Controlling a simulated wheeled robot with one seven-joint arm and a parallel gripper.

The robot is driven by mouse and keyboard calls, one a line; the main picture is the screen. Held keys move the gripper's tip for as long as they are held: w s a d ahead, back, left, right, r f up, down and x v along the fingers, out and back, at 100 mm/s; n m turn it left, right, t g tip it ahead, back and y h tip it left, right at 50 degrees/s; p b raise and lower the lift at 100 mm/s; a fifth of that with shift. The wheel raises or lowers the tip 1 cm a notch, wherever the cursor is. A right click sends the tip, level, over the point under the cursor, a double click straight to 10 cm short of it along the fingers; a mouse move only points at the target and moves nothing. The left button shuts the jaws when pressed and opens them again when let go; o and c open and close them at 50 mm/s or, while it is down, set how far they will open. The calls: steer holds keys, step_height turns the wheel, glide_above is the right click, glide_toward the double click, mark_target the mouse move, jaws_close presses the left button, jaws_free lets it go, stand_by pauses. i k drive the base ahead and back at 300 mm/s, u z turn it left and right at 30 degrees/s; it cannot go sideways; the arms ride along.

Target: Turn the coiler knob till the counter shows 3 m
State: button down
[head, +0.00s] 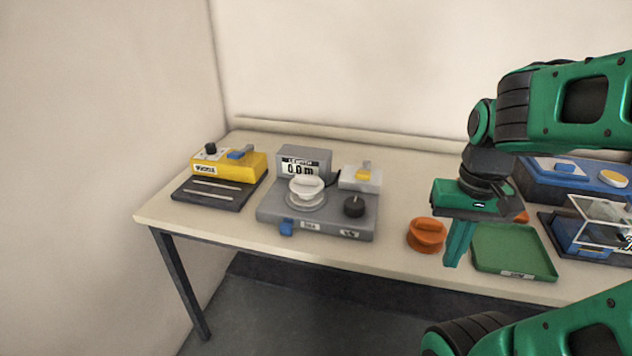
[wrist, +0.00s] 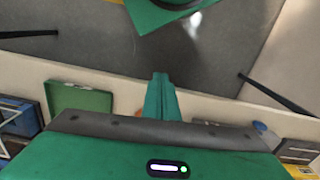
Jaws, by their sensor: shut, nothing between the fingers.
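The grey coiler (head: 275,217) stands left of centre on the table. Its counter (head: 299,169) reads 0.0 m. A black knob (head: 354,206) sits on the coiler's right side, and a white spool (head: 306,188) sits in the middle of its top. My gripper (head: 455,265) is shut and empty, fingers pointing down, in front of the green tray and well to the right of the knob. In the wrist view my shut fingers (wrist: 160,97) show at the centre; I cannot make out the knob there.
An orange spool (head: 427,235) lies between the coiler and the green tray (head: 515,265). A yellow device (head: 235,168) on a dark base stands at the left. A grey block with a yellow top (head: 360,178) is on the coiler. Blue devices (head: 575,178) stand at the right.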

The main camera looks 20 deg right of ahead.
mark_target(354, 207)
steer(key=u, duration=0.7)
steer(key=k, duration=1.1)
steer(key=z, duration=0.75)
steer(key=i, duration=1.05)
steer(key=u, duration=0.05)
